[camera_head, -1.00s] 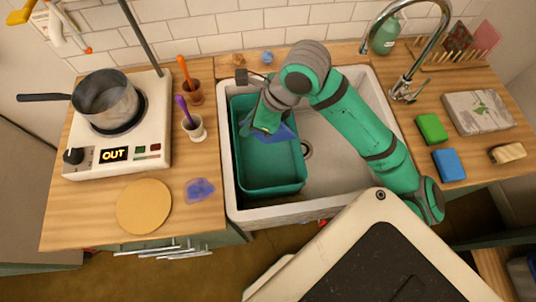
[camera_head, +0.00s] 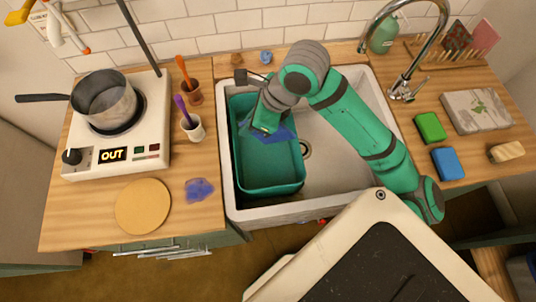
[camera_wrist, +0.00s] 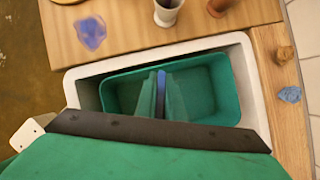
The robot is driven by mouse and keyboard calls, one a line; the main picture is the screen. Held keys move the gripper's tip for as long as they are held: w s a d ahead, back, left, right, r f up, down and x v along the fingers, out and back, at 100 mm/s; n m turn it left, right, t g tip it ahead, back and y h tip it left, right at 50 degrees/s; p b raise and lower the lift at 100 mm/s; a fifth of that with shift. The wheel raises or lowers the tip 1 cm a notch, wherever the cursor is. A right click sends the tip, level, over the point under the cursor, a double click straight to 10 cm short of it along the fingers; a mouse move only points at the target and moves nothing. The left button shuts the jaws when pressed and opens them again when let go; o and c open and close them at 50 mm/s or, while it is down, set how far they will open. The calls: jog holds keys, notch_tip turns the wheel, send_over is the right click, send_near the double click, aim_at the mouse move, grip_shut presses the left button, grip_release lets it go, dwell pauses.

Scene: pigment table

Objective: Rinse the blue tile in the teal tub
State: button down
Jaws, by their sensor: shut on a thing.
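The teal tub (camera_head: 270,174) stands in the left part of the white sink, and the wrist view shows it from above (camera_wrist: 215,83). My gripper (camera_head: 262,130) reaches down over the upper part of the tub. It is shut on the blue tile (camera_head: 282,134). In the wrist view my gripper (camera_wrist: 161,92) shows the tile edge-on as a thin blue strip (camera_wrist: 161,80) between its fingers. The tile appears inside the tub's outline. I cannot tell how deep it sits or whether it touches water or the tub floor.
A blue-violet smear (camera_head: 199,189) marks the counter beside a round board (camera_head: 143,206). Cups with tools (camera_head: 193,127) stand left of the sink (camera_head: 336,165). The faucet (camera_head: 404,88), green sponge (camera_head: 430,127) and blue sponge (camera_head: 447,163) are at right. The sink's right part is clear.

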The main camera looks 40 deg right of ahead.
dwell(0.5)
jog(key=shift+r, duration=1.95)
jog(key=shift+w, duration=0.15)
